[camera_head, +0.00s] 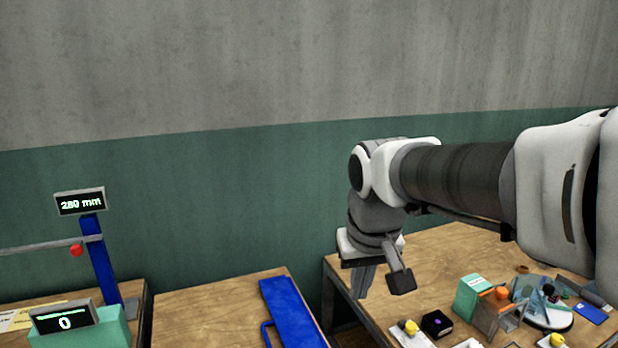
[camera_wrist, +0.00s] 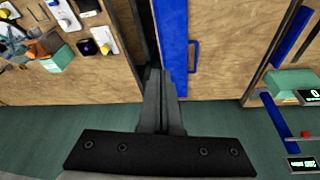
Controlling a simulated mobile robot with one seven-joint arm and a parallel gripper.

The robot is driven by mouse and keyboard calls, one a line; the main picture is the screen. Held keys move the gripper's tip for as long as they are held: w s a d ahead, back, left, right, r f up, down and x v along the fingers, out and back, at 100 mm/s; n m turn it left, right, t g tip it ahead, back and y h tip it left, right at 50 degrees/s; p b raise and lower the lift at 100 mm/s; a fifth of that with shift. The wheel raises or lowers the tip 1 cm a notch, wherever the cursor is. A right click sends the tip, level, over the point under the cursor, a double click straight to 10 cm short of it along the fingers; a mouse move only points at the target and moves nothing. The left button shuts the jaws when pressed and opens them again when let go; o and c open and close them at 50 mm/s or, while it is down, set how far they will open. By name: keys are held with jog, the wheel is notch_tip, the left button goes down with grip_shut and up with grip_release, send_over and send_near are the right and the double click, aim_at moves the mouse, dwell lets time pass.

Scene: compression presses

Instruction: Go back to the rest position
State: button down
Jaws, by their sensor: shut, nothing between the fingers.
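My gripper (camera_head: 361,292) hangs from my outstretched arm and points down, over the left edge of the right-hand table (camera_head: 440,262). Its fingers are shut with nothing between them. In the wrist view the closed fingers of my gripper (camera_wrist: 155,74) lie over the dark gap between two wooden tabletops, just left of a blue bar (camera_wrist: 171,40). The same blue bar (camera_head: 291,312) with a handle lies on the middle table in the head view.
A blue stand (camera_head: 102,262) with a "280 mm" display (camera_head: 80,201) and a green box (camera_head: 100,330) reading 0 are at left. The right table holds a green box (camera_head: 472,296), a black cube (camera_head: 436,324) and several small parts. A green-grey wall stands behind.

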jog(key=s+d+f+m+t, duration=0.1)
jog(key=s+d, duration=0.2)
jog(key=s, duration=0.4)
jog(key=s+d+t, duration=0.1)
jog(key=s+d, duration=0.2)
jog(key=s, duration=0.4)
jog(key=shift+f+m, duration=0.4)
jog(key=shift+d, duration=0.1)
dwell(0.9)
